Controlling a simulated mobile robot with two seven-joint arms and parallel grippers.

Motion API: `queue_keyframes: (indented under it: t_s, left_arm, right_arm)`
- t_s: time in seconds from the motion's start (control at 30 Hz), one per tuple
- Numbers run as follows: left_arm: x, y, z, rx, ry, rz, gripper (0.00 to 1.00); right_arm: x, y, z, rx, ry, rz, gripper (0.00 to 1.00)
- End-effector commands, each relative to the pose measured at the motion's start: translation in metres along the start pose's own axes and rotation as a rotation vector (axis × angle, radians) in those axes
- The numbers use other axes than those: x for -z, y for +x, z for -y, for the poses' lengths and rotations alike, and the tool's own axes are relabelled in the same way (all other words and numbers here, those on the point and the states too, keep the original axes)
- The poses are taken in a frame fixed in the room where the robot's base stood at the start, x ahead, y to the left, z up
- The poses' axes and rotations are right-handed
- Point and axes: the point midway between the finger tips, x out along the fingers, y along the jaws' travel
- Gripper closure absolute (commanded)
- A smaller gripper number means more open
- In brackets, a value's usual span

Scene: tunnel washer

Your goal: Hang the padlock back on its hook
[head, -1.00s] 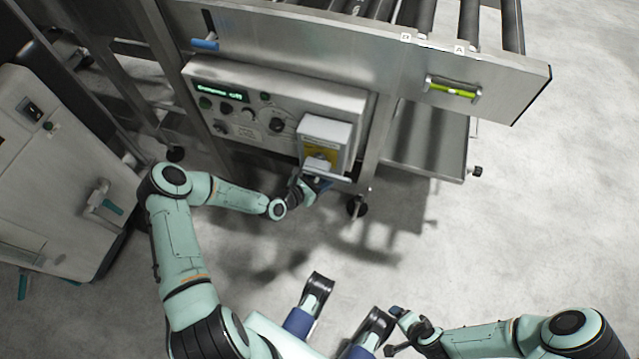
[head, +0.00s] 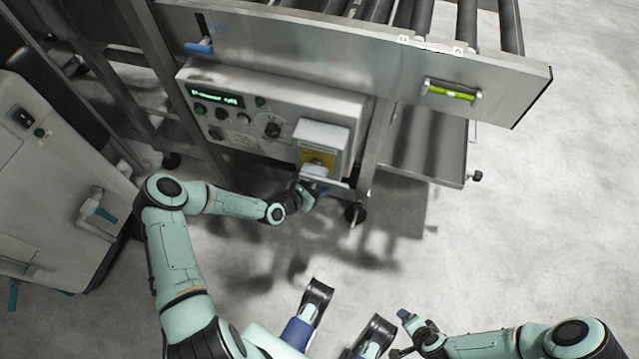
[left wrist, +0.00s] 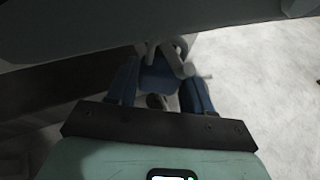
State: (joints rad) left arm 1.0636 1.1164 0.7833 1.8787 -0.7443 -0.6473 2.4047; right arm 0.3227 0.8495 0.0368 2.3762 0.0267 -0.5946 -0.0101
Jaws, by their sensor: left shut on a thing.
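My left gripper (head: 308,192) is just below the white box with a yellow plate (head: 318,157), on the front of the machine. In the left wrist view, its two blue fingers (left wrist: 160,88) are shut on the blue padlock (left wrist: 158,78). Pale grey curved bars (left wrist: 172,56) show above the padlock body. Shackle and hook overlap there, and I cannot tell whether the shackle is around the hook. In the head view the padlock is mostly hidden by the gripper. My right gripper (head: 400,332) is low in the head view, away from the machine; its jaw state is unclear.
The control panel (head: 240,118) with display and knobs is left of the white box. A metal frame leg with a black caster (head: 355,212) stands just right of my left gripper. A roller conveyor (head: 460,30) is above. The floor at right is clear.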

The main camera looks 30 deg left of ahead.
Motion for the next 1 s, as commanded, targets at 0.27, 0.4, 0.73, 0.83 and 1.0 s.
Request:
queue_keyframes:
  t_s: [0.27, 0.4, 0.73, 0.83, 1.0]
  left_arm:
    - [0.0, 0.0, 0.0, 0.0, 0.0, 0.001, 0.82]
    - [0.0, 0.0, 0.0, 0.0, 0.0, 0.001, 0.3]
    - [0.0, -0.001, 0.0, 0.0, 0.0, -0.001, 0.2]
    - [0.0, -0.007, -0.001, -0.002, -0.001, -0.001, 0.2]
    - [-0.001, -0.037, -0.002, -0.004, -0.002, -0.002, 0.2]
  right_arm:
    - [0.0, 0.0, 0.0, 0.0, 0.0, 0.0, 0.18]
    - [0.0, 0.0, 0.0, 0.0, 0.0, 0.001, 0.18]
    - [0.0, 0.0, 0.0, 0.0, 0.0, 0.001, 0.18]
    - [-0.003, -0.003, 0.001, 0.001, -0.001, 0.008, 0.18]
    - [-0.014, -0.014, 0.004, 0.003, -0.003, 0.042, 0.18]
